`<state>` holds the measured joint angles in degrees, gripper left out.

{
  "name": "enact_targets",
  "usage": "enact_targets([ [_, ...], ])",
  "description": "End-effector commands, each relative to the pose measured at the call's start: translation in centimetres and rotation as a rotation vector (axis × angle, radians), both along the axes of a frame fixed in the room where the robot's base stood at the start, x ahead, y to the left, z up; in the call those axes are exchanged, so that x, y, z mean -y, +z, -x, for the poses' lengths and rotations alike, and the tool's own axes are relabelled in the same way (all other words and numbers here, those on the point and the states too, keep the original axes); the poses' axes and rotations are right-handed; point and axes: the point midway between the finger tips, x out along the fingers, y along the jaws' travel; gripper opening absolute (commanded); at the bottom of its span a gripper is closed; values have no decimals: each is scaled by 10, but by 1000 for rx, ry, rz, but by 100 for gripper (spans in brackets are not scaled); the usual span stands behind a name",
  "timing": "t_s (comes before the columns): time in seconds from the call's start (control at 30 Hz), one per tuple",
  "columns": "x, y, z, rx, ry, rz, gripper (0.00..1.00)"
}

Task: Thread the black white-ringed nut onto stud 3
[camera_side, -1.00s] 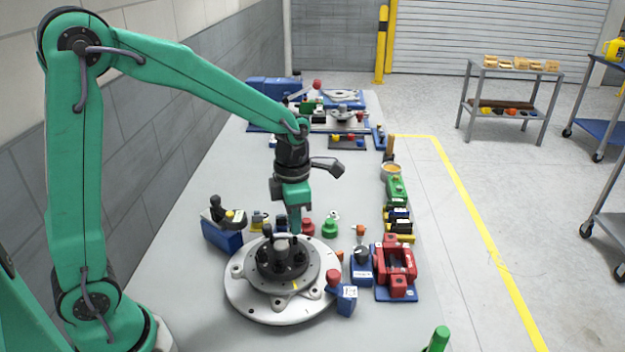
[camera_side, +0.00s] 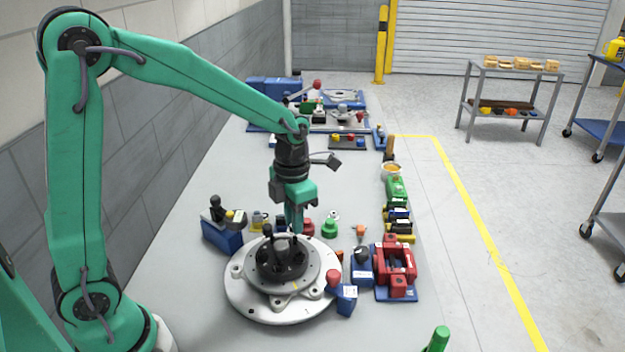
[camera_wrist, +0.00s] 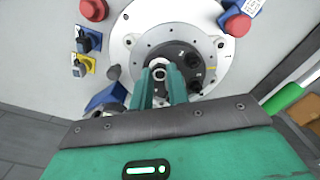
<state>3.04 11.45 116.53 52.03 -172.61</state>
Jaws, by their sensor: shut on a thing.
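My gripper (camera_wrist: 160,80) is shut on the black white-ringed nut (camera_wrist: 158,73), seen end-on between the two green fingertips in the wrist view. In the side view my gripper (camera_side: 297,228) points down just over the far right part of the dark hub (camera_side: 262,270). The nut cannot be made out there. The hub carries several dark studs or nuts, and two dark round ones (camera_wrist: 193,60) show right of the fingers in the wrist view. The stud numbers are too small to read surely. My fingers hide what lies under the nut, so I cannot tell whether it touches a stud.
The hub sits on a pale round plate (camera_side: 250,300). A blue block with a black knob (camera_side: 222,236) stands left of it. A red-knobbed blue block (camera_side: 346,299) and a red fixture (camera_side: 396,263) stand at the right. Bare grey table (camera_side: 190,300) lies left of the plate.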

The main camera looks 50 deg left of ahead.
Motion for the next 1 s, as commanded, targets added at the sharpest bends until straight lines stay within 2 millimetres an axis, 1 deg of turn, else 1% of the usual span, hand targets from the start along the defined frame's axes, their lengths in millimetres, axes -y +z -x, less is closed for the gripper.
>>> enact_targets([
  [0.53,1,0,0,0,-5,0,0],
  [1.0,1,-8,0,0,-6,0,0],
])
